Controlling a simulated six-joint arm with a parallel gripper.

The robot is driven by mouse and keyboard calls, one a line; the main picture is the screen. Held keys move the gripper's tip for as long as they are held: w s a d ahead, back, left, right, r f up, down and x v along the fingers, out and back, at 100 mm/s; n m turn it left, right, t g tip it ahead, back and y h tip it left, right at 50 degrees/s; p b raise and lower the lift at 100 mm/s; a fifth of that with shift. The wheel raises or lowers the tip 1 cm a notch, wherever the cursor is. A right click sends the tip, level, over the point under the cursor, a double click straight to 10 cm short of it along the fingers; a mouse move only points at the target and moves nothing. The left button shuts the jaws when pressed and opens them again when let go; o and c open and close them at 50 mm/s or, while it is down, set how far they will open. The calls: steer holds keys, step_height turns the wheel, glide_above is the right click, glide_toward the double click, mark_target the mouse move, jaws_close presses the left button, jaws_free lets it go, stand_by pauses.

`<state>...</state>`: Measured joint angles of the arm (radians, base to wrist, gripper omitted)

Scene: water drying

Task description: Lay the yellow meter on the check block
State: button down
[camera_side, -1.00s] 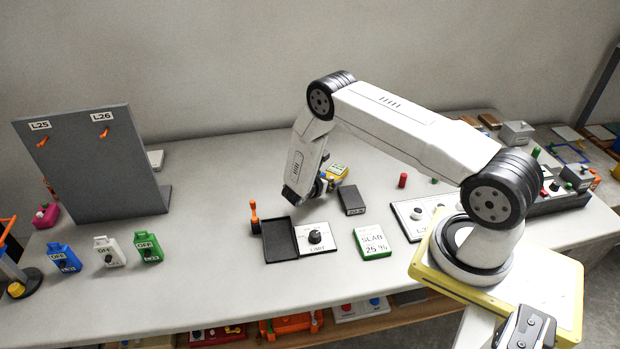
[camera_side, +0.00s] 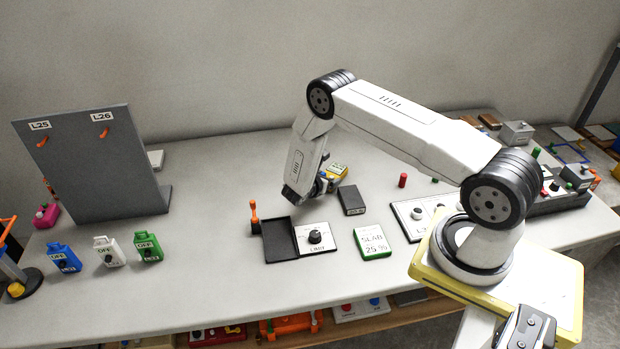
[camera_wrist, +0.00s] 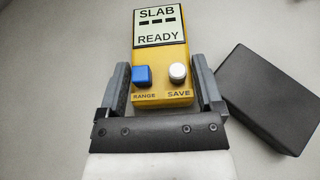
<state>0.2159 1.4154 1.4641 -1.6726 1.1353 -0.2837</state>
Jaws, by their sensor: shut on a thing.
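The yellow meter (camera_wrist: 160,72) is between the two fingers of my gripper (camera_wrist: 165,88) in the wrist view. My gripper is shut on it. Its screen reads "SLAB --- READY", above a blue RANGE button and a white SAVE knob. In the side view the meter (camera_side: 338,171) shows beside my gripper (camera_side: 329,183), partly hidden by it. A dark block (camera_side: 351,200) lies on the table just right of my gripper, apart from the meter. It also shows at the right of the wrist view (camera_wrist: 275,97). Its small front label is too blurred to read, so I cannot confirm it is the check block.
A green-edged block marked "SLAB 25 %" (camera_side: 374,241) lies nearer the front. A black tray (camera_side: 280,239) and a white dial panel (camera_side: 318,241) stand to its left. A grey upright board (camera_side: 90,165) stands at far left. Table between board and tray is clear.

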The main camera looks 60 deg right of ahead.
steer(key=shift+r, duration=0.9)
steer(key=s+a+r, duration=0.6)
steer(key=s+r, duration=0.5)
steer(key=s, duration=0.1)
steer(key=shift+s, duration=0.3)
steer(key=shift+d, duration=0.15)
steer(key=shift+d+f+n+t+y, duration=0.2)
steer(key=shift+f+n+t+y, duration=0.35)
steer(key=shift+n+t, duration=1)
steer(key=shift+d+f+n+t+y, duration=0.2)
steer(key=shift+n+t+y, duration=0.5)
steer(key=shift+n+t, duration=0.85)
steer(key=shift+d+f+n+t+y, duration=0.15)
steer(key=shift+f+n+t+y, duration=0.4)
steer(key=shift+n+t, duration=1)
steer(key=shift+f, duration=2.1)
